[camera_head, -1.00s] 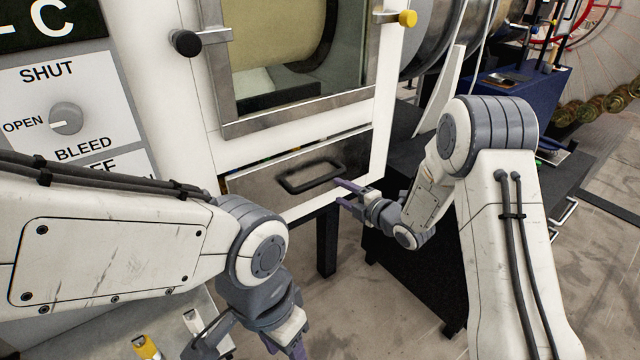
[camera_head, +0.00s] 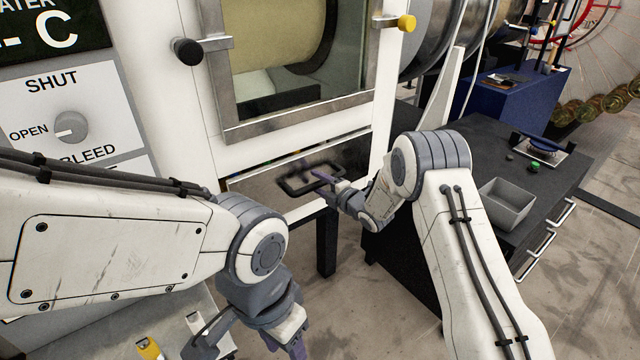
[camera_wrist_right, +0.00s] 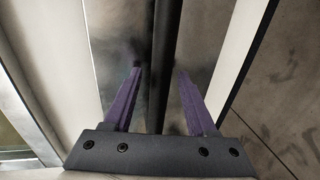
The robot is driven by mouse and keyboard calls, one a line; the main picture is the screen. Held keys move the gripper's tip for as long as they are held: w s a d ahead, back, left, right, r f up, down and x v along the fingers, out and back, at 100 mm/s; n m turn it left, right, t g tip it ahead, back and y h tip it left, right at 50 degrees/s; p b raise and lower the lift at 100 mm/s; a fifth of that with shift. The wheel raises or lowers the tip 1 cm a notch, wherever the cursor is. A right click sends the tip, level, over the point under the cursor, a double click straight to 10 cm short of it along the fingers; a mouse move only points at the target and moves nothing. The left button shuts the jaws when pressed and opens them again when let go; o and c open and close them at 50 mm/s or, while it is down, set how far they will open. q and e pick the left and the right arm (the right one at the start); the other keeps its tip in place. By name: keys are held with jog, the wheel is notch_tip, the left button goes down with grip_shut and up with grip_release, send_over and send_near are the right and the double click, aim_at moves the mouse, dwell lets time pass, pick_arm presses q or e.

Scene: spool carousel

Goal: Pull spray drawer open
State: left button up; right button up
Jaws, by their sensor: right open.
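The spray drawer (camera_head: 350,154) is a grey metal front low in the white cabinet, below the window, and looks shut. Its black bar handle (camera_head: 292,189) sits on the front. My right gripper (camera_head: 318,173) is at the right part of the handle, with its purple fingers open. In the right wrist view the handle (camera_wrist_right: 166,60) runs between the two open fingers (camera_wrist_right: 158,98), which look apart from it; whether either touches it I cannot tell. My left gripper is low in the head view, its fingers (camera_head: 297,346) partly cut off at the bottom edge, and its opening is unclear.
A black knob (camera_head: 187,51) and a yellow knob (camera_head: 406,23) stick out beside the window. A dark bench (camera_head: 470,150) with a grey bin (camera_head: 505,203) stands at the right. A dark leg (camera_head: 327,242) stands under the cabinet. Bare floor lies below the drawer.

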grip_shut()
dwell(1.4)
